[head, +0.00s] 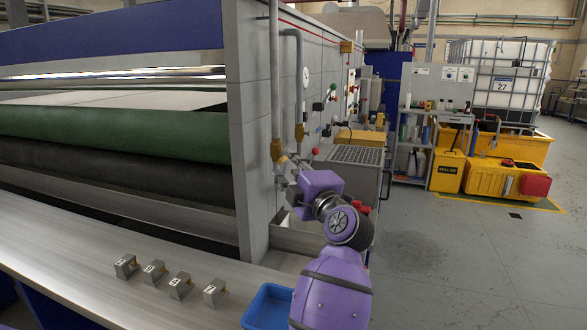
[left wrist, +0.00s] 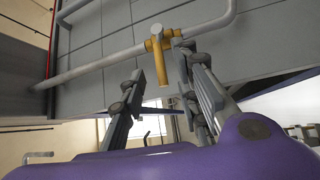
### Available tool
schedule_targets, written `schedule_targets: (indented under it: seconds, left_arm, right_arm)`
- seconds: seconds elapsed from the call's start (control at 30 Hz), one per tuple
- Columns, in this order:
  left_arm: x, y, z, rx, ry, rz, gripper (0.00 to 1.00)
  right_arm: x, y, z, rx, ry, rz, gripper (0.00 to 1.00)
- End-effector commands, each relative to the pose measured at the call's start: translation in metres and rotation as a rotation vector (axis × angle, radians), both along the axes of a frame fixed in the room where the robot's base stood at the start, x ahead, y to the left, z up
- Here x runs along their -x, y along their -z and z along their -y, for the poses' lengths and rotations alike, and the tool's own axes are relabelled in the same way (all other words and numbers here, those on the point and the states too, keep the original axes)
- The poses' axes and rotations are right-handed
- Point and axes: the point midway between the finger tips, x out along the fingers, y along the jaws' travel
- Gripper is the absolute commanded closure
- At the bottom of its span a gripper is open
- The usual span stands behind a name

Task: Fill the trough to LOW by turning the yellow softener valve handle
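The yellow valve (head: 277,150) sits on a grey vertical pipe on the machine's end panel. In the left wrist view its yellow handle (left wrist: 159,68) points down the picture, between my fingertips. My left gripper (head: 284,174) is at the valve in the head view, its fingers small and partly hidden by my purple wrist. In the left wrist view my left gripper (left wrist: 162,75) is open, with a gap to the handle on both sides; no contact is clear. My right gripper is in neither view. I cannot make out the trough's liquid level or a LOW mark.
A second pipe with a brass fitting (head: 299,132) and a round gauge (head: 305,77) stand close to the right. Several small numbered metal blocks (head: 180,285) and a blue tray (head: 267,306) are on the front ledge. Open floor (head: 430,250) lies to the right.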

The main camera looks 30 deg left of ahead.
Motion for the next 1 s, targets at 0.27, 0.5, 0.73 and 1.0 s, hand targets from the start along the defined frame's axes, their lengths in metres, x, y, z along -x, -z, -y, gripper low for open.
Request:
schedule_targets:
  seconds: [0.27, 0.5, 0.73, 1.0]
  left_arm:
    - [-0.01, -0.005, -0.017, 0.0, -0.002, 0.001, 0.7]
    - [-0.019, -0.007, -0.031, 0.0, -0.002, 0.0, 0.7]
    - [-0.023, -0.006, -0.037, 0.0, -0.001, 0.001, 0.7]
    - [-0.023, -0.005, -0.038, 0.001, -0.001, 0.0, 0.7]
  right_arm:
    - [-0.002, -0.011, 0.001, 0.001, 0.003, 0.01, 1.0]
    - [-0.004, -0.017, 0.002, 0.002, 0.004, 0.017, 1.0]
    - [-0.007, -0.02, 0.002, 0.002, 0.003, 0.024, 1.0]
    - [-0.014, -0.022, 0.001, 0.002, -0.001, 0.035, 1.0]
